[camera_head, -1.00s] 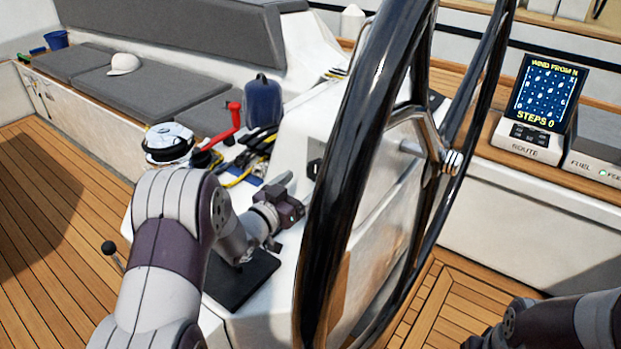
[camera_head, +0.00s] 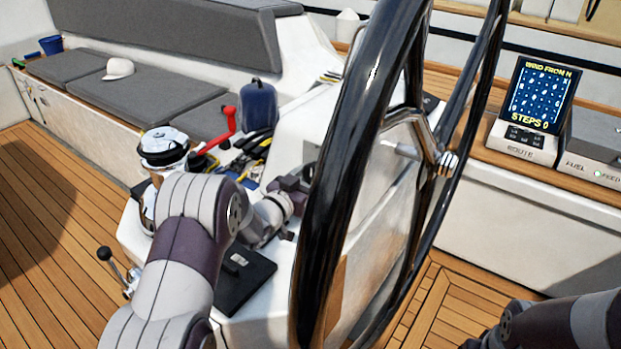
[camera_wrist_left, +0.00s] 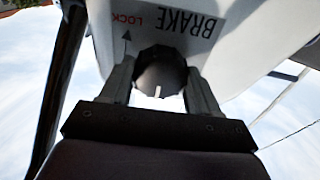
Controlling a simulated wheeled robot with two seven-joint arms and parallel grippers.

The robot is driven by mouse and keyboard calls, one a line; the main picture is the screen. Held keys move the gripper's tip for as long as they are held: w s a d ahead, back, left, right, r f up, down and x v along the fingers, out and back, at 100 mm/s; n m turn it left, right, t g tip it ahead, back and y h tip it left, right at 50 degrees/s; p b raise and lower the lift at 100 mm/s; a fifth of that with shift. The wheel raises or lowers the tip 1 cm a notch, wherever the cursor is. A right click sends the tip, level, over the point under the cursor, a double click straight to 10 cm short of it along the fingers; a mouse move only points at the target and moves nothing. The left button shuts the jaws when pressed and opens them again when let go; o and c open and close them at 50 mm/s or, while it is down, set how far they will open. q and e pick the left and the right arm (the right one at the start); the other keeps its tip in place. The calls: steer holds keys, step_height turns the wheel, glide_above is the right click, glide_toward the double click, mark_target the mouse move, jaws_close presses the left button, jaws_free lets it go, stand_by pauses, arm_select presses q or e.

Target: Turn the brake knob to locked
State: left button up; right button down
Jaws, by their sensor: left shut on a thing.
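The brake knob (camera_wrist_left: 160,72) is dark and round in the left wrist view, on a white panel. A short white mark on it points toward the bottom of that picture. Above it is the BRAKE label (camera_wrist_left: 197,17), with red LOCK lettering (camera_wrist_left: 127,20) and a dark arrow (camera_wrist_left: 127,42) at its upper left. My left gripper (camera_wrist_left: 160,86) has one finger on each side of the knob and is shut on it. In the head view my left gripper (camera_head: 303,178) is at the white pedestal, just left of the wheel rim, and the knob is hidden. My right gripper is out of view.
The large black steering wheel (camera_head: 335,175) stands close to the right of my left gripper. A winch (camera_head: 163,147), a red handle (camera_head: 222,128) and a blue container (camera_head: 257,104) are behind my left arm. A black pad (camera_head: 245,278) lies on the pedestal below it.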

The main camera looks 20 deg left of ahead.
arm_select(q)
steer(key=shift+f, duration=0.1)
steer(key=m+b, duration=0.3)
steer(key=m, duration=0.1)
steer(key=shift+f+m+h+b, duration=0.15)
steer(key=shift+m+h+b, duration=0.15)
steer(key=shift+m+b, duration=0.1)
steer(key=m+b, duration=0.2)
steer(key=m, duration=0.1)
steer(key=shift+m+g+b, duration=0.3)
steer(key=shift+m+b, duration=0.1)
steer(key=m+b, duration=0.3)
steer(key=shift+m, duration=0.4)
steer(key=m+g+b, duration=0.1)
steer(key=m+b, duration=0.3)
steer(key=m, duration=0.2)
steer(key=shift+m+b, duration=0.3)
steer(key=shift+b, duration=0.1)
steer(key=m+b, duration=0.2)
steer(key=m, duration=0.1)
steer(key=shift+m+b, duration=0.35)
steer(key=shift+m, duration=0.05)
steer(key=shift+r+m+b, duration=0.25)
steer(key=shift+m+b, duration=0.25)
steer(key=shift+m, duration=0.4)
